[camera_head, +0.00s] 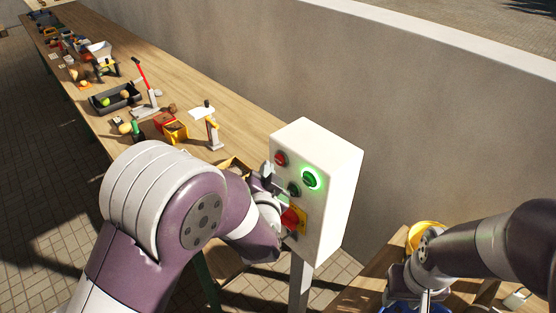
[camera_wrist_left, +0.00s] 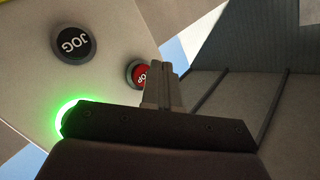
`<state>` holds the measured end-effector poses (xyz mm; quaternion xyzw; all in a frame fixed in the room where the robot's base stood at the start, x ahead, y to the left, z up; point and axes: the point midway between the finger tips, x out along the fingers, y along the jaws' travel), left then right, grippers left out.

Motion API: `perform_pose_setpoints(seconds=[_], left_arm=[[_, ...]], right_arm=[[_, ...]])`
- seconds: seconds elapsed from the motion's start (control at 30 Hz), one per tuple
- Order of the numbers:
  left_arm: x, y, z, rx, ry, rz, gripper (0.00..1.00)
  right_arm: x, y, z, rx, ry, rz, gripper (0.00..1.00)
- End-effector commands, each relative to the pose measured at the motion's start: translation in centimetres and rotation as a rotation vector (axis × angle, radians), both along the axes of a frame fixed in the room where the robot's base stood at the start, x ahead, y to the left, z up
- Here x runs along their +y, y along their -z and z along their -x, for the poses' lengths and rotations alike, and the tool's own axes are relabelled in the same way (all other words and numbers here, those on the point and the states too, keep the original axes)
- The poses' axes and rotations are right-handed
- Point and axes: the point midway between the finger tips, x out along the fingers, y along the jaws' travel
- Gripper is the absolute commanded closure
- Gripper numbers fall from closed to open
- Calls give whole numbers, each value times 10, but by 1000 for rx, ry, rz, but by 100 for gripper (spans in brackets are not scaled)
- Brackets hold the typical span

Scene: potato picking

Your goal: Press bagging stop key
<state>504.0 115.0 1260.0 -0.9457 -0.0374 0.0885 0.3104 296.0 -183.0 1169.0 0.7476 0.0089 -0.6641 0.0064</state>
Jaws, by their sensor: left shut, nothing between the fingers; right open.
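The white control box (camera_head: 340,190) stands on a post right of centre in the head view. The red stop button (camera_head: 280,158) is at its upper left; in the left wrist view the red button (camera_wrist_left: 134,71) shows the letters "OP", partly covered by my fingers. My left gripper (camera_head: 267,170) is shut and empty, at the box face just below the red button. In the left wrist view its fingers (camera_wrist_left: 163,80) overlap the button's edge; I cannot tell whether they touch it. My right gripper (camera_head: 424,300) is open at the bottom right, its fingertips partly cut off.
A lit green button (camera_head: 311,180) is on the box, with a black JOG button (camera_wrist_left: 73,44) nearby. A red and yellow switch (camera_head: 294,218) sits lower. A long wooden table (camera_head: 190,80) holds several tools and trays. A yellow bowl (camera_head: 424,233) is at right.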

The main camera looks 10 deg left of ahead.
Motion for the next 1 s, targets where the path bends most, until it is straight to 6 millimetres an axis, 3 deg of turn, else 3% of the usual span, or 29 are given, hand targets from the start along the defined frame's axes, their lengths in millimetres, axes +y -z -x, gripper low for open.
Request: perform_pose_setpoints(seconds=[1.0], left_arm=[[-8,-1,-10,-1,0,1,100]], right_arm=[[0,0,0,0,0,0,57]])
